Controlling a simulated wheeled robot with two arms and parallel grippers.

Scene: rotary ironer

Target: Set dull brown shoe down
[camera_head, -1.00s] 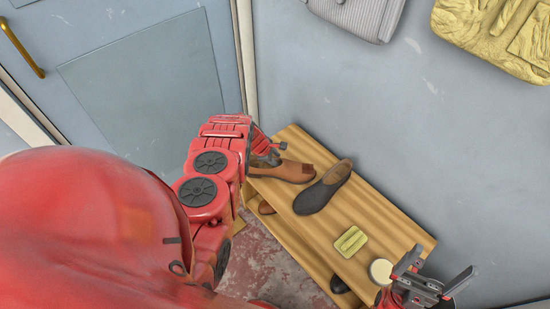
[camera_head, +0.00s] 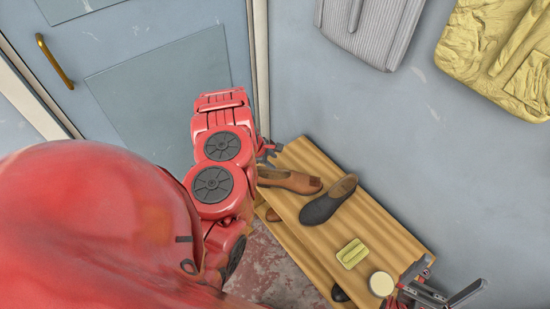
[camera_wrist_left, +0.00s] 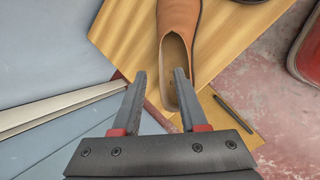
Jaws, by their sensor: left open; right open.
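The brown shoe (camera_head: 291,180) lies on the top of the wooden bench (camera_head: 385,228), at its far left end, left of a dark grey shoe (camera_head: 328,200). My left gripper (camera_head: 268,148) is open by the heel end, mostly hidden behind my arm in the head view. Its spread fingers (camera_wrist_left: 160,75) hold nothing; the right finger overlaps the heel in the picture, and I cannot tell if they touch. My right gripper (camera_head: 453,276) is open and empty by the bench's right end.
A yellow-green item (camera_head: 352,253) and a round cream-topped tin (camera_head: 381,284) stand on the bench. More shoes show partly below the top. A blue wall is behind, with a grey bag (camera_head: 370,28) and a yellow one (camera_head: 497,55) on it. A door (camera_head: 150,75) is at left.

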